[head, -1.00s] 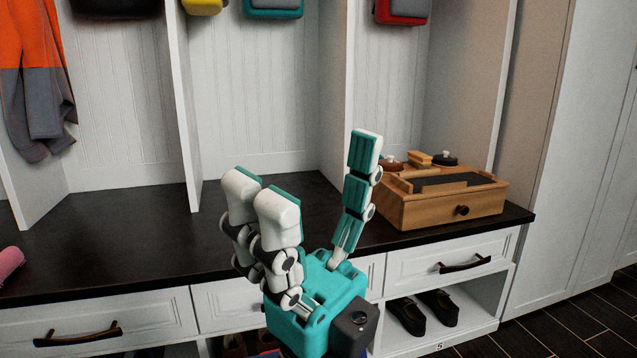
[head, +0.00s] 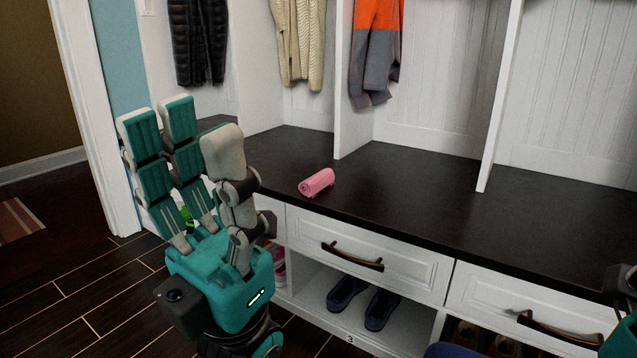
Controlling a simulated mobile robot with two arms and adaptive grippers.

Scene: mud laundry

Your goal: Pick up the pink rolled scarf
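The pink rolled scarf (head: 317,182) lies on the dark bench top (head: 420,195), close to its front edge, left of the picture's middle. My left gripper (head: 190,130) is in front of the bench's left end, to the left of the scarf and apart from it. Its three fingers point up and are spread, with nothing between them. A sliver of my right gripper (head: 628,315) shows at the right edge. Most of it is out of view, so its fingers cannot be judged.
White upright dividers (head: 500,95) split the bench. A black garment (head: 197,40), a cream knit (head: 300,42) and an orange-grey jacket (head: 375,50) hang behind. Drawers (head: 370,255) and dark blue shoes (head: 365,303) are below. A white door frame (head: 95,120) stands left; the floor there is open.

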